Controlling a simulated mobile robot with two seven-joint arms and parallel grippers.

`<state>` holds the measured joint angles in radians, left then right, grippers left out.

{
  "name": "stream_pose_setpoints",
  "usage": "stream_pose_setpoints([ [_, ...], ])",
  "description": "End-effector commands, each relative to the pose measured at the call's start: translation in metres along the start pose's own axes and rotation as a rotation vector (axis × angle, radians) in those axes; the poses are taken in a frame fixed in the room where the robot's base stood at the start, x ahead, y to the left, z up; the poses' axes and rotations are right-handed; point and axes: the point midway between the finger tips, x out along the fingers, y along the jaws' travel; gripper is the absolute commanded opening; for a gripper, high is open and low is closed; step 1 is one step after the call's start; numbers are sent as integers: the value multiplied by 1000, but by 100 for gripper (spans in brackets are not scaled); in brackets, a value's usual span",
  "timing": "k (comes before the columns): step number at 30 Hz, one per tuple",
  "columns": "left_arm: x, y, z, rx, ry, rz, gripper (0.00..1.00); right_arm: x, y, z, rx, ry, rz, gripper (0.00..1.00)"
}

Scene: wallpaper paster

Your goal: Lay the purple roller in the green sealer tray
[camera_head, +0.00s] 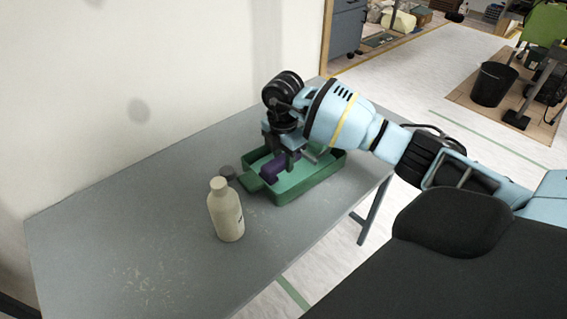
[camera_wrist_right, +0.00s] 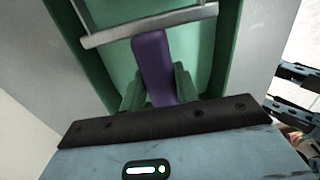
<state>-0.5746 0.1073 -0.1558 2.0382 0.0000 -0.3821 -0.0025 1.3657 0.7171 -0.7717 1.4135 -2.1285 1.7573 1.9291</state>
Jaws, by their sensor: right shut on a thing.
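The green sealer tray (camera_head: 322,181) sits on the grey table near its right side, and its green wall fills much of the right wrist view (camera_wrist_right: 228,50). My right gripper (camera_head: 283,160) is over the tray, pointing down, shut on the purple roller (camera_head: 274,168). In the right wrist view the purple part (camera_wrist_right: 152,62) lies between the two fingers (camera_wrist_right: 157,88), with a grey metal bar crossing beyond its far end. The roller is over the tray's opening; whether it touches the tray floor I cannot tell. My left gripper is not in view.
A cream bottle (camera_head: 226,210) stands on the table (camera_head: 120,235) in front of the tray's left end. The table's left part is clear. A white wall (camera_head: 120,80) borders the far side.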

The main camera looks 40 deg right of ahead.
Motion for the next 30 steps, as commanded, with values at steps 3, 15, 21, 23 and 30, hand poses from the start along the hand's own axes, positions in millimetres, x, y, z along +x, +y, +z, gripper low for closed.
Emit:
stream_pose_setpoints([
  [3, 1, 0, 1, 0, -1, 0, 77, 17, 0, -1, 0, 0, 0, 7],
  [15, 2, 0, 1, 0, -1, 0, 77, 22, 0, 0, 0, 0, 1, 7],
  [21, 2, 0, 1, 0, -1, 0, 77, 21, 0, 0, -1, 0, 1, 52],
  [23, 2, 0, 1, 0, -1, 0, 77, 21, 0, 0, -1, 0, 1, 52],
  [30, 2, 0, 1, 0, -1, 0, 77, 19, 0, 0, -1, 0, 2, 52],
])
